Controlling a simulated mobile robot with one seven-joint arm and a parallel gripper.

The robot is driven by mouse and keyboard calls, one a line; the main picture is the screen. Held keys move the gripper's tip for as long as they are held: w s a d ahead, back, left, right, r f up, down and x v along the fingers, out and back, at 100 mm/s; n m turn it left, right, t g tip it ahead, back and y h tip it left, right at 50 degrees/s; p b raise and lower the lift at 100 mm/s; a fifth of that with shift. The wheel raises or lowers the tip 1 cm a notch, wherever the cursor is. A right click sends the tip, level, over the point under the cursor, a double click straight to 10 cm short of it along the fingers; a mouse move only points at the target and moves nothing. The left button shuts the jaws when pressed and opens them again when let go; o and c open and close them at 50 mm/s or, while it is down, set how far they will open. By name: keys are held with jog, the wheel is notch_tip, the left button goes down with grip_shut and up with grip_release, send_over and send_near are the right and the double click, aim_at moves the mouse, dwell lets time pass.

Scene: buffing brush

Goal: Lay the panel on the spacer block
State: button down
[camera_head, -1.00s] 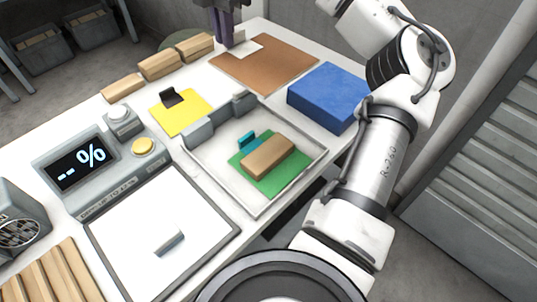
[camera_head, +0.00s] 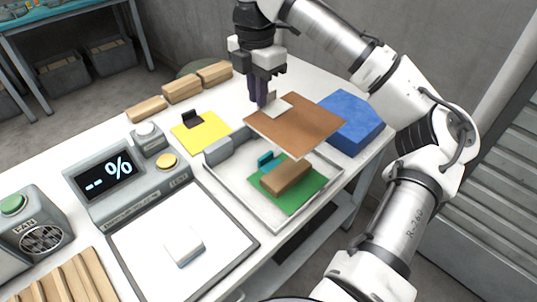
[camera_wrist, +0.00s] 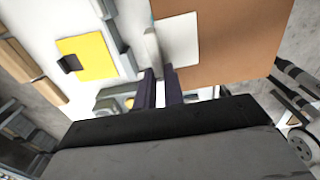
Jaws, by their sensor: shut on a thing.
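My gripper (camera_head: 262,102) is shut on the upright tab at the edge of the brown panel (camera_head: 305,127). The panel has a pale patch in its corner and is held roughly level above the table, over the far right part of the tray. In the wrist view the panel (camera_wrist: 225,45) extends right from my fingers (camera_wrist: 160,75). A blue block (camera_head: 350,123) stands right of the panel, partly behind it. A wooden block (camera_head: 286,176) lies on a green square in the tray. I cannot tell which of these is the spacer block.
The shallow tray (camera_head: 262,217) has grey brackets at its back left. A yellow square (camera_head: 201,133) with a black tab lies left of it. A display unit (camera_head: 108,178) and a white-topped plate (camera_head: 150,250) are at left. Wooden blocks line the back edge.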

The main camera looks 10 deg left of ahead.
notch_tip(320, 180, down, 16)
jog(key=shift+r+p, duration=0.15)
jog(key=shift+p, duration=0.2)
jog(key=c, duration=1.5)
grip_release()
notch_tip(320, 180, up, 12)
jog(key=shift+r+b, duration=0.1)
jog(key=shift+b, duration=0.4)
